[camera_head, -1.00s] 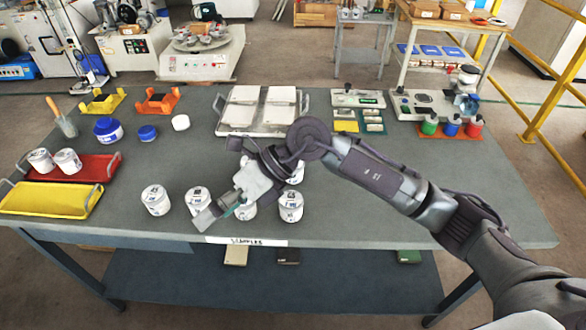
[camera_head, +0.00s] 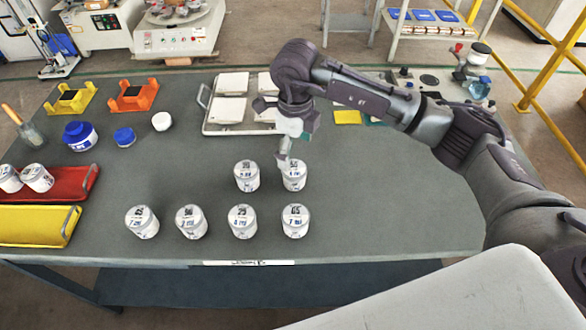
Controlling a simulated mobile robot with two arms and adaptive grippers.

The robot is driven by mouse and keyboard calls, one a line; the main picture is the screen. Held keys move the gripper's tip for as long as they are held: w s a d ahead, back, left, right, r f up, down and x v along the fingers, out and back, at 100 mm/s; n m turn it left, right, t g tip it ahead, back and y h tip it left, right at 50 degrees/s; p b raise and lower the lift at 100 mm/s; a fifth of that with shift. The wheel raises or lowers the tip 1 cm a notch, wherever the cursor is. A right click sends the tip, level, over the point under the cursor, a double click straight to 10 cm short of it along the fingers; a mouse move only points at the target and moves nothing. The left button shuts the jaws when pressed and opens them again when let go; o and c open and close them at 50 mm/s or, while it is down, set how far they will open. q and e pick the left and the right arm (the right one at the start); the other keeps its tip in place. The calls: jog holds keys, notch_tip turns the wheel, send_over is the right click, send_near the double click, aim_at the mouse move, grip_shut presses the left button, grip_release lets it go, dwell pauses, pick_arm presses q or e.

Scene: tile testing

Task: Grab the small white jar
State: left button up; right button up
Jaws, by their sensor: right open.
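A small plain white jar (camera_head: 161,121) stands on the grey table at the left, right of a small blue jar (camera_head: 124,137). Larger white labelled jars with grey lids stand mid-table: four-wide front row includes one jar (camera_head: 295,221), and two jars (camera_head: 246,176) stand behind. My right gripper (camera_head: 283,161) is open and empty, pointing down at the back right jar (camera_head: 295,176), close to its lid; I cannot tell whether it touches. It is well right of the small white jar. My left gripper is not in view.
A tray of white tiles (camera_head: 205,97) lies behind my right gripper. A large blue jar (camera_head: 80,136), orange holder (camera_head: 145,98) and yellow holder (camera_head: 70,99) are at the left. Red (camera_head: 80,183) and yellow (camera_head: 35,226) trays lie at the left edge. The table's right front is clear.

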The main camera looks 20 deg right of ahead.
aim_at(294, 168)
notch_tip(294, 168, down, 3)
jog(key=shift+f, duration=0.1)
notch_tip(294, 168, down, 3)
jog(key=shift+a+p, duration=0.15)
jog(key=shift+p, duration=0.85)
notch_tip(294, 168, down, 3)
jog(key=shift+w+f+p, duration=0.1)
jog(key=shift+f+p, duration=0.05)
jog(key=shift+p, duration=0.3)
jog(key=shift+f, duration=0.15)
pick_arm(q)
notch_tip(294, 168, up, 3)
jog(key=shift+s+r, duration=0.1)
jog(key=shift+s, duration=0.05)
pick_arm(e)
jog(key=c, duration=1.3)
